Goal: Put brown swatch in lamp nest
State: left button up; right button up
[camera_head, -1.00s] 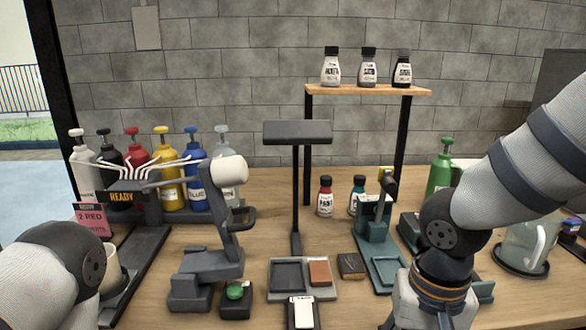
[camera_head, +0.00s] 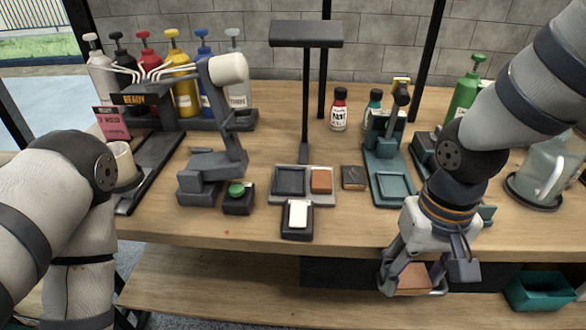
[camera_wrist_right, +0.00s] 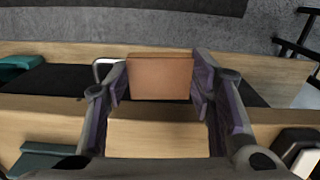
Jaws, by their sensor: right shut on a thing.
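My right gripper (camera_head: 425,279) is shut on a brown swatch (camera_head: 412,280), low in front of the table's front edge at the right. In the right wrist view, the swatch (camera_wrist_right: 160,77) sits between both fingers of the gripper (camera_wrist_right: 160,88). The black lamp (camera_head: 306,36) stands mid-table over a grey base tray (camera_head: 332,200). The tray's left square nest (camera_head: 290,181) is dark and looks empty. Its right place holds an orange-brown swatch (camera_head: 321,180). My left arm is at the left; its gripper is out of view.
A dark brown block (camera_head: 353,177) lies right of the tray, beside a teal stand (camera_head: 394,188). A white-topped black device (camera_head: 298,216) is at the tray's front. A green-button box (camera_head: 237,198) stands left. A lower shelf (camera_head: 220,285) runs below the table.

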aim_at(291, 181)
jog(key=k+l+u, duration=0.1)
jog(key=l+u, duration=0.2)
jog(key=l, duration=0.15)
jog(key=k+l+u, duration=0.1)
jog(key=l+u, duration=0.25)
jog(key=k+l+u, duration=0.3)
jog(key=l, duration=0.2)
jog(key=k+l+u, duration=0.1)
jog(key=l+u, duration=0.25)
jog(key=k+l+u, duration=0.3)
jog(key=i+l, duration=0.05)
